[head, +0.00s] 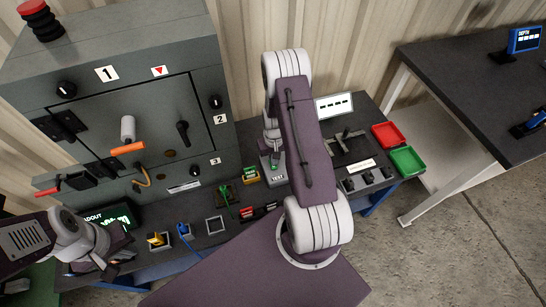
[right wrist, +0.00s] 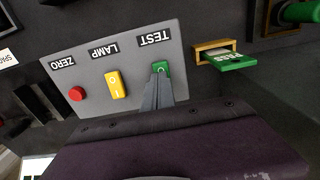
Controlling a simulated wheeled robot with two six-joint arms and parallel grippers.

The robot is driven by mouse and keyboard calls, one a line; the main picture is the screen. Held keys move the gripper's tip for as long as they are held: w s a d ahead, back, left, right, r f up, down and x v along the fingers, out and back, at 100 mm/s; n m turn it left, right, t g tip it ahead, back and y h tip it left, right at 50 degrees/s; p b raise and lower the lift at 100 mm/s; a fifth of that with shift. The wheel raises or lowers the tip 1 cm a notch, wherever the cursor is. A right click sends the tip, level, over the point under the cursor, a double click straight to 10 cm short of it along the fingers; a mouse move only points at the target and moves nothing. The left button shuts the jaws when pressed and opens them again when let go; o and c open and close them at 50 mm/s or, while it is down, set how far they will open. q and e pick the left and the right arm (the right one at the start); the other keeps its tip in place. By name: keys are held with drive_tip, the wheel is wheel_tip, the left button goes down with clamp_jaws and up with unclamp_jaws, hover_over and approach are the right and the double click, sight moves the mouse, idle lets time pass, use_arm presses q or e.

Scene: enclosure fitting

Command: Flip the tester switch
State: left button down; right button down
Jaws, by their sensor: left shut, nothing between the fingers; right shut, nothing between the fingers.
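The tester's grey sloped panel (right wrist: 90,75) carries a red button (right wrist: 77,94) marked ZERO, a yellow rocker (right wrist: 117,84) marked LAMP and a green switch (right wrist: 161,69) marked TEST. In the head view the panel's TEST end (head: 277,180) shows below my right arm, which hides the rest. My right gripper (right wrist: 158,82) is shut and empty, its tips at the green switch's near edge; contact is hard to tell. It also shows in the head view (head: 271,156). My left gripper (head: 98,268) is shut and empty at the lower left, near the readout (head: 105,217).
A green PASS card (right wrist: 230,60) sticks out of a brass-coloured slot (right wrist: 210,46) beside the panel. A large grey enclosure (head: 120,80) stands at the left. Red (head: 388,135) and green (head: 407,160) trays lie at the bench's right end. A second table (head: 480,90) stands further right.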

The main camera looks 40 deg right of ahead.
drive_tip(key=shift+s+a+f, duration=0.2)
drive_tip(key=shift+s, duration=0.25)
drive_tip(key=r+p, duration=0.3)
drive_tip(key=r, duration=0.1)
drive_tip(key=shift+w+d+p, duration=0.1)
drive_tip(key=shift+w+p, duration=0.2)
wheel_tip(320, 180, up, 10)
drive_tip(key=shift+r, duration=0.2)
drive_tip(key=b, duration=0.4)
drive_tip(key=shift+s+a+r+b, duration=0.1)
drive_tip(key=shift+s+a+b, duration=0.1)
drive_tip(key=shift+a+b, duration=0.15)
